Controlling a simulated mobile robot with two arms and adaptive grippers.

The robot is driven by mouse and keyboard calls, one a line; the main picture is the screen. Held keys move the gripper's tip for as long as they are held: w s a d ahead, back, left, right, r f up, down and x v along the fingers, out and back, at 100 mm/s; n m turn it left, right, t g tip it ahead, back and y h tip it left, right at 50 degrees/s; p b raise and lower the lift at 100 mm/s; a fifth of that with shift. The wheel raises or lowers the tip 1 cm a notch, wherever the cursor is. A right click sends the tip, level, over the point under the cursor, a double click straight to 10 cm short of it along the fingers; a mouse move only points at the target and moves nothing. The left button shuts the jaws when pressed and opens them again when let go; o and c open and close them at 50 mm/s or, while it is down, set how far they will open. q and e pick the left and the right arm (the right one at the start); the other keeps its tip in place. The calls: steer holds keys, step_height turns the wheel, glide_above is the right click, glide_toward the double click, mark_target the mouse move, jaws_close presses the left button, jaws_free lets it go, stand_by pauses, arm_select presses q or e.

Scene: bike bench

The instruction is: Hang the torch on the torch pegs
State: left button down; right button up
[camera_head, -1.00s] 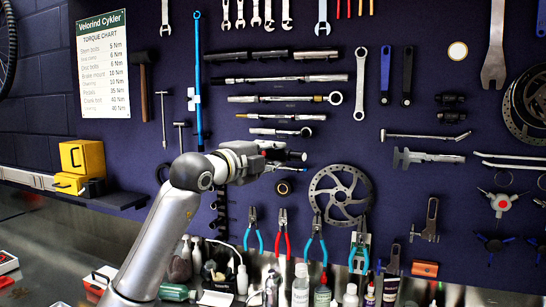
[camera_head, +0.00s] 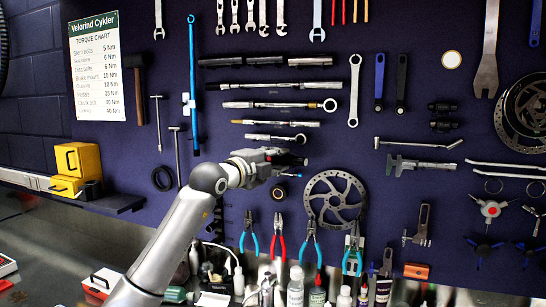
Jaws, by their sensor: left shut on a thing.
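My left gripper (camera_head: 282,160) is in front of the dark blue tool wall, left of and above the brake disc. It is shut on a small dark thing at its fingertips, most likely the torch (camera_head: 291,161). The fingers hide much of it, and its shape is hard to tell. It is just below the lowest of the long wrenches. I cannot make out the torch pegs; they are too small or hidden by the gripper. My right gripper is not in view.
A brake disc (camera_head: 335,199) hangs right of the gripper, with pliers (camera_head: 279,238) below. A small dark round part (camera_head: 278,191) is just under the gripper. Long wrenches (camera_head: 274,138) hang above. Bottles (camera_head: 296,287) stand along the bench. A yellow box (camera_head: 78,160) is at left.

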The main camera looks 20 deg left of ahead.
arm_select(q)
steer(key=shift+w+r+p, duration=0.15)
steer(key=shift+w+p, duration=0.2)
steer(key=shift+w, duration=0.2)
steer(key=shift+w+d+f, duration=0.1)
steer(key=shift+w+f, duration=0.2)
steer(key=shift+w, duration=0.3)
steer(key=shift+w+f, duration=0.1)
steer(key=shift+f, duration=0.05)
steer(key=c, duration=1.1)
jaws_free()
steer(key=shift+w, duration=0.1)
